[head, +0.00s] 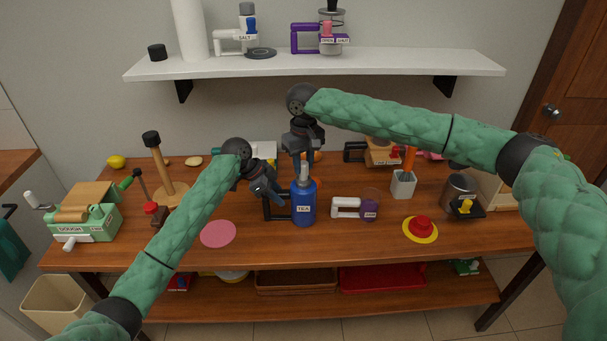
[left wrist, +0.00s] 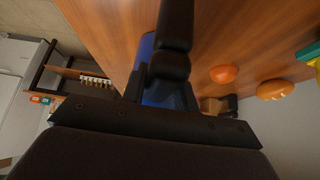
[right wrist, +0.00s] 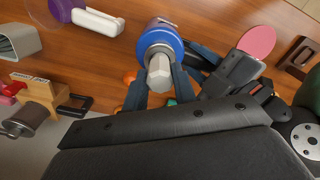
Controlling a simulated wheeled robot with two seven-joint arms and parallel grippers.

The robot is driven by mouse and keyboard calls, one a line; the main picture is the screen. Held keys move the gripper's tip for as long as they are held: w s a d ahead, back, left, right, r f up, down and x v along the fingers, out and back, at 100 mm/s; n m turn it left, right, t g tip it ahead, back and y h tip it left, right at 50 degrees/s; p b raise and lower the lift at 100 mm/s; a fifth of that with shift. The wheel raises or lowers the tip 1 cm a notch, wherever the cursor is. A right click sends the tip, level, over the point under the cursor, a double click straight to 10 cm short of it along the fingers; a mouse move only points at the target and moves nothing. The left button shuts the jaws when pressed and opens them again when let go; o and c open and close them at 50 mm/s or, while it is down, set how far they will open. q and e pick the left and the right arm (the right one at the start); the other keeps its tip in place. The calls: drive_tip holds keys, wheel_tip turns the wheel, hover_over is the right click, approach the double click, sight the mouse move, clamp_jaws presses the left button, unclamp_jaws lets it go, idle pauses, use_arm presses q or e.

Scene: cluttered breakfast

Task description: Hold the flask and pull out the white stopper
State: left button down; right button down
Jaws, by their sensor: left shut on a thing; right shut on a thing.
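The blue flask (head: 303,208), labelled TEA, stands upright on the table with a black handle (head: 268,208) on its left. My left gripper (head: 276,193) is shut on the handle; its dark fingers (left wrist: 172,50) hide much of the flask in the left wrist view. The white stopper (right wrist: 159,73) is at the flask's mouth, in line with the blue rim (right wrist: 160,38). My right gripper (head: 303,166) points down from above and is shut on the stopper, one finger on each side. I cannot tell whether the stopper is still seated.
A pink disc (head: 218,234) lies front left. A wooden stand (head: 165,180) is further left. Orange fruit (left wrist: 223,74) lies behind the flask. The wall shelf (head: 320,64) hangs above.

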sight(304, 163)
use_arm(q)
drive_tip(key=shift+f, duration=0.1)
use_arm(e)
drive_tip(key=shift+r, duration=0.45)
drive_tip(key=shift+r, duration=2.45)
use_arm(q)
drive_tip(key=c, duration=1)
unclamp_jaws()
drive_tip(key=shift+v, duration=3.8)
drive_tip(key=shift+a, duration=0.1)
drive_tip(key=v, duration=1.2)
